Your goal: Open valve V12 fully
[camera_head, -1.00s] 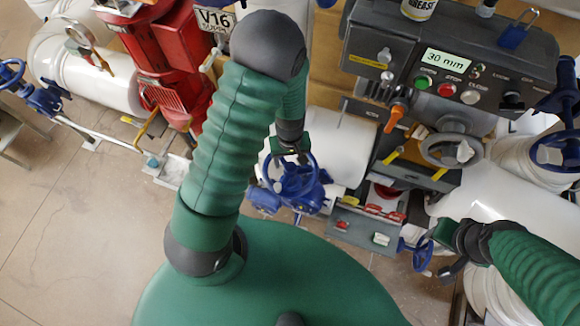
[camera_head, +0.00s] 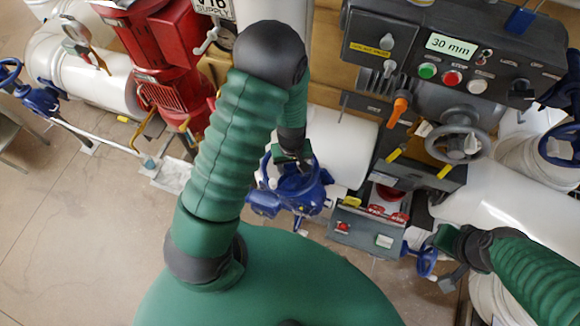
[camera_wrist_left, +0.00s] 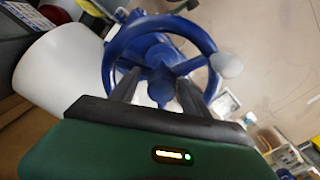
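A blue valve handwheel (camera_head: 288,185) sits on a white pipe at the middle of the head view; no V12 tag is readable on it. It also shows in the left wrist view (camera_wrist_left: 160,55), with its hub, spokes and a pale knob on the rim. My left gripper (camera_head: 297,166) is at this wheel. In the left wrist view its two dark fingers (camera_wrist_left: 157,85) stand apart, overlapping the wheel on either side of the hub; contact cannot be told. My right gripper (camera_head: 443,268) is low at the right beside another small blue handwheel (camera_head: 427,261); its finger opening is unclear.
A grey control console (camera_head: 450,50) reading "30 mm" stands above right, with a grey handwheel (camera_head: 458,143) and an orange lever (camera_head: 398,110) below. A red machine (camera_head: 160,60) and a partly cut-off V16 tag (camera_head: 213,7) are upper left. Floor at left is mostly clear.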

